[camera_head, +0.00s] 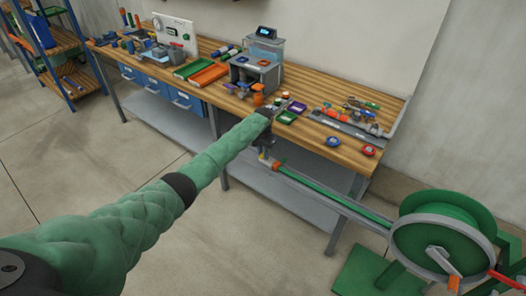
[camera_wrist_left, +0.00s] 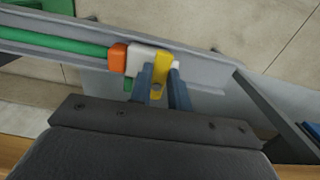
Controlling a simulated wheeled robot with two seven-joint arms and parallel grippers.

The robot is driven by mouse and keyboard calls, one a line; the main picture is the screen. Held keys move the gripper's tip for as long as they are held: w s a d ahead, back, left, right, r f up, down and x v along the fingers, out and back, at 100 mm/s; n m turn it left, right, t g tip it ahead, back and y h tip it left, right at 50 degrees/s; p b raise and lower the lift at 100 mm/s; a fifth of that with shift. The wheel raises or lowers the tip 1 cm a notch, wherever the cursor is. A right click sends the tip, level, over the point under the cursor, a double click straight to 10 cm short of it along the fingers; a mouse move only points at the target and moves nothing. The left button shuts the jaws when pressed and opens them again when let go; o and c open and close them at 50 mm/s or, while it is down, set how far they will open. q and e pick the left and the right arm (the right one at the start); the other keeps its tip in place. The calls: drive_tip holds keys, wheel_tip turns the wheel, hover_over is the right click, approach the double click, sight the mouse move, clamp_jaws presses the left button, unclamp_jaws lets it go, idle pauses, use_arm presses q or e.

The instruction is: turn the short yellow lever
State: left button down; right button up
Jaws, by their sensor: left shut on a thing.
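The short yellow lever (camera_wrist_left: 162,63) sits on a pale valve body (camera_wrist_left: 141,58) at the end of the green hose (camera_wrist_left: 60,45), beside an orange collar (camera_wrist_left: 119,57). My left gripper (camera_wrist_left: 163,76) has its two blue-grey fingers on either side of the lever and is shut on it. In the head view my left arm reaches over to the front of the bench, and the left gripper (camera_head: 264,152) is small there, near the orange collar (camera_head: 277,165). The fingers partly hide the lever. My right gripper is not in view.
A grey channel (camera_head: 330,202) carries the hose to a green hose reel (camera_head: 447,212) at the lower right. The wooden bench (camera_head: 325,150) holds trays, tools and small dishes. A lower shelf (camera_head: 300,200) lies under it. Open floor lies left of my arm.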

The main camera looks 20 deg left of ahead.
use_arm(q)
drive_tip(key=shift+r, duration=0.1)
drive_tip(key=c, duration=1.3)
unclamp_jaws()
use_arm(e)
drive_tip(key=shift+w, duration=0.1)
use_arm(q)
drive_tip(key=shift+r+b, duration=0.3)
drive_tip(key=shift+r, duration=0.15)
wheel_tip(320, 180, up, 6)
drive_tip(key=shift+w+f+b, duration=0.1)
drive_tip(key=shift+f+b, duration=0.05)
drive_tip(key=shift+b, duration=0.85)
drive_tip(key=shift+r, duration=0.55)
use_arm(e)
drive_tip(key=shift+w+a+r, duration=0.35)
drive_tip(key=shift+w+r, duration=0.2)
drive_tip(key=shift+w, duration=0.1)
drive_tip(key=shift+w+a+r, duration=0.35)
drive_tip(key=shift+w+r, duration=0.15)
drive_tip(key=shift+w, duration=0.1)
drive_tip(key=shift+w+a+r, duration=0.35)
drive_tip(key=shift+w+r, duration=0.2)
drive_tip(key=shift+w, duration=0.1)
